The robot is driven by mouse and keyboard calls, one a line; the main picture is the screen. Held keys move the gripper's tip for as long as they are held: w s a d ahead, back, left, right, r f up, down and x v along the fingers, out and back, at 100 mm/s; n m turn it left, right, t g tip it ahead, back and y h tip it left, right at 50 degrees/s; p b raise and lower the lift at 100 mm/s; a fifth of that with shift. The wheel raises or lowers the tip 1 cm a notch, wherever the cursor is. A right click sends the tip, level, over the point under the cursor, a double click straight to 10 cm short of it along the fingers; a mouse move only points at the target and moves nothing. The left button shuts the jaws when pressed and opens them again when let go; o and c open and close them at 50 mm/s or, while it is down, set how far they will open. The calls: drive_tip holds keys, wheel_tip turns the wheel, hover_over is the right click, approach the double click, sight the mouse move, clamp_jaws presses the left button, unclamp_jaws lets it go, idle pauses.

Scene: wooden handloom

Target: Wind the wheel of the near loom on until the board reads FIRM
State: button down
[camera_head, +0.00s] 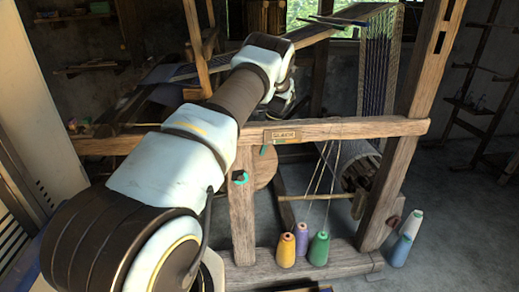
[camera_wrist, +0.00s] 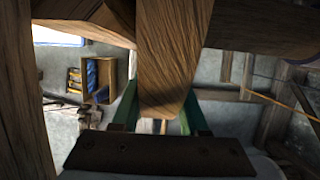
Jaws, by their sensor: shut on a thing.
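The board (camera_head: 283,136) is a small plaque on the front beam of the near loom. Its lettering is tiny and seems to read SLACK. The wheel (camera_head: 265,172) shows as a round wooden disc behind and below the beam, partly covered by the beam and a post. In the wrist view, my gripper (camera_wrist: 159,121) has its green fingers on either side of the tapered end of a wooden piece (camera_wrist: 170,55), shut on it. This looks like a part of the wheel. In the head view my arm reaches over the beam, and the gripper is mostly hidden.
Orange (camera_head: 286,250), purple (camera_head: 301,239) and green (camera_head: 319,248) yarn cones stand on the loom's lower beam, with threads rising from them. The front beam (camera_head: 350,128) and post (camera_head: 243,215) stand close to my arm.

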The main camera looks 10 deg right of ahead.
drive_tip(key=shift+c, duration=2.1)
unclamp_jaws()
drive_tip(key=b+v, duration=0.2)
drive_tip(key=v, duration=0.9)
drive_tip(key=shift+f, duration=0.1)
